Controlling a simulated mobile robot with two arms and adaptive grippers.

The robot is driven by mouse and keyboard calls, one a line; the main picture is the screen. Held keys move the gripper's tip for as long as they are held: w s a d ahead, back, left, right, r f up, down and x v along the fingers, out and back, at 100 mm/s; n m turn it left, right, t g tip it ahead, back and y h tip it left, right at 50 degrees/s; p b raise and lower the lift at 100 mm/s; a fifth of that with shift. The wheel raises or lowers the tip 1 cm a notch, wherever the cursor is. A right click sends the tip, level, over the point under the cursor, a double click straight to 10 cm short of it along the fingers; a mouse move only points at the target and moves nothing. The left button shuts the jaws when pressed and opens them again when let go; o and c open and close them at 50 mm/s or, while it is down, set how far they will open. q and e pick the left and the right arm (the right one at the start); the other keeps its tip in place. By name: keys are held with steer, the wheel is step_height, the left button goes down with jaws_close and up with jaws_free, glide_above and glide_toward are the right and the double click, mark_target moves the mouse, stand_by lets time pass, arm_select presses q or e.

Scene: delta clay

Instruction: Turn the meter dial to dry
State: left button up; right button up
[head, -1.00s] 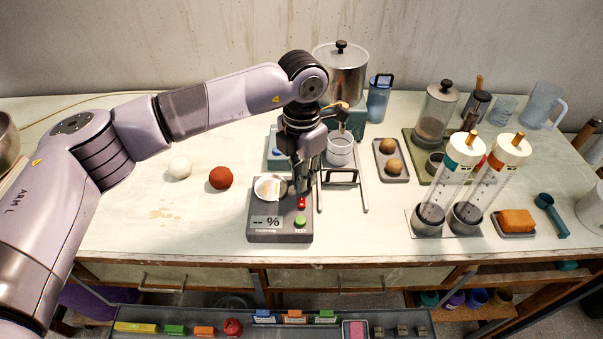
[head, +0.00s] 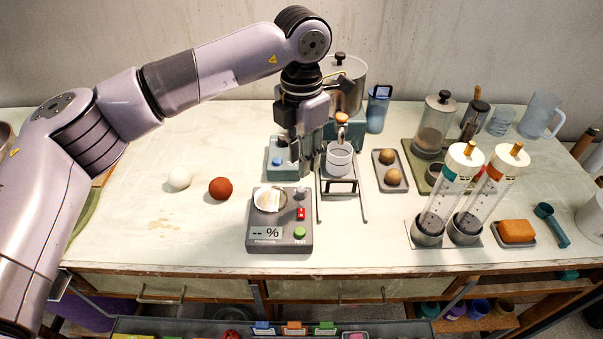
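The meter (head: 264,245) is a dark grey box near the front of the bench. Its display reads "-- %". A round pale dish (head: 269,199) sits on its top left, a small grey knob (head: 300,191) at its back right, a red control (head: 301,213) below that and a green button (head: 300,232) in front. The dial's marked setting is too small to read. My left gripper (head: 303,170) points down just behind and above the meter's back right corner, apart from it as far as I can see. Its finger gap is unclear. My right gripper is not in view.
A blue-grey device (head: 276,171) stands close beside the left gripper. A wire stand with a white cup (head: 339,160) is to its right, and a metal pot (head: 350,82) behind. A white ball (head: 179,178) and a red-brown ball (head: 220,188) lie left of the meter.

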arm_select(q)
step_height(320, 180, up, 4)
steer(key=shift+f, duration=0.1)
stand_by(0.4)
